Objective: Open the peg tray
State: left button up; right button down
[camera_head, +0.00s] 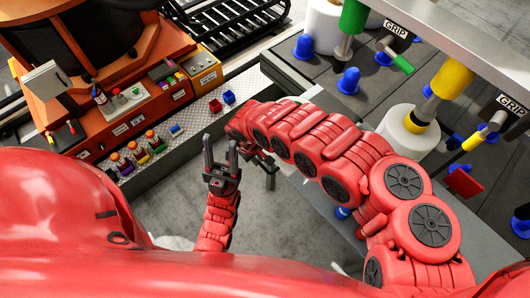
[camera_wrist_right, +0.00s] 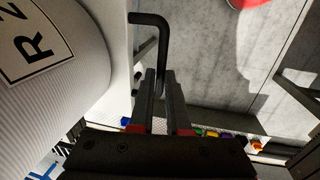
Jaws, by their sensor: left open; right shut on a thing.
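My left gripper (camera_head: 221,160) is open and empty, pointing up over the floor, just left of the right one. A dark surface with blue pegs (camera_head: 349,81) is at the right; the arm hides part of its near edge, and I cannot tell the tray's outline.
A white bobbin (camera_wrist_right: 45,65) marked R 2 fills the left of the wrist view. A brown and orange machine (camera_head: 120,95) stands at the left, with small coloured bottles (camera_head: 137,150) beside it. Grey floor (camera_head: 280,225) lies clear below.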

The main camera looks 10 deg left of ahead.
jog(key=shift+s+a, duration=0.3)
jog(key=shift+s, duration=0.15)
jog(key=c, duration=0.9)
grip_release()
jog(key=r+p, duration=0.2)
jog(key=r, duration=0.3)
jog(key=s+a+r+p, duration=0.1)
jog(key=r+p, duration=0.2)
jog(key=r, duration=0.3)
jog(key=s+a+r+p, duration=0.1)
jog(key=r+p, duration=0.1)
jog(key=r, duration=0.4)
jog(key=shift+s+p, duration=0.25)
jog(key=shift+p, duration=0.1)
